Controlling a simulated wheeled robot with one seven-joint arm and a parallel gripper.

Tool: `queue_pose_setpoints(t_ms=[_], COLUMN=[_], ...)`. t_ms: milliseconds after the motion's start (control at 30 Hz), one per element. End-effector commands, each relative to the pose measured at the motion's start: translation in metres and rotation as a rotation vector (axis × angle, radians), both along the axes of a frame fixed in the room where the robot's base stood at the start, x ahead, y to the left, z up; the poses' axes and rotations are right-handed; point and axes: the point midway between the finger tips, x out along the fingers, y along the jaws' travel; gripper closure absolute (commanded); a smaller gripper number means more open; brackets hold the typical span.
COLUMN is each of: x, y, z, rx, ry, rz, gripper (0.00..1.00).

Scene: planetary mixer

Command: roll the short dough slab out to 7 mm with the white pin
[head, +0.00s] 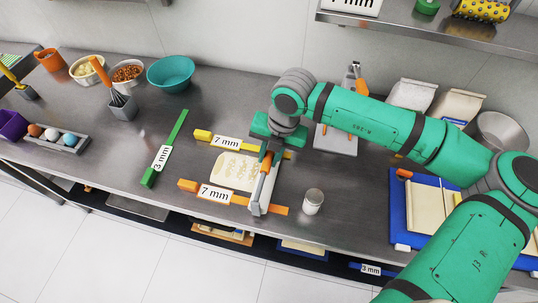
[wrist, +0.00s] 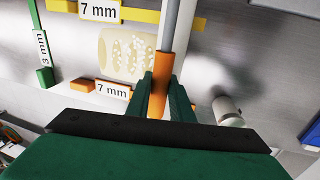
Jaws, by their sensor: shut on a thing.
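The pale dough slab (head: 236,171) lies on the steel counter, with its right end close to the pin; lighter patches mark its top. It also shows in the wrist view (wrist: 122,54). My gripper (head: 267,154) is shut on the orange handle of the white pin (head: 262,190), seen between the green fingers in the wrist view (wrist: 158,98). The pin's body looks light grey. A yellow 7 mm strip (head: 204,135) lies along the slab's far side and an orange 7 mm strip (head: 188,185) along its near side. I cannot tell whether the pin touches the slab.
A green 3 mm strip (head: 177,130) lies to the left. A small can (head: 313,201) stands right of the pin, near the counter's front edge. A grey stand (head: 338,143) is behind. Bowls, including a teal one (head: 170,73), are at back left; a blue board (head: 399,220) is right.

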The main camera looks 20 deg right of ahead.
Motion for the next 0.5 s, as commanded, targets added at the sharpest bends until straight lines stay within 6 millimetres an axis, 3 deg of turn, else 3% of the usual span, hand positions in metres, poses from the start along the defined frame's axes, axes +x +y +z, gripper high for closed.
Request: queue_pose_setpoints(t_ms=[500], x=[0.0002], y=[0.0001], z=[-0.0064], rx=[0.0], ry=[0.0], rz=[0.0], gripper=[0.98])
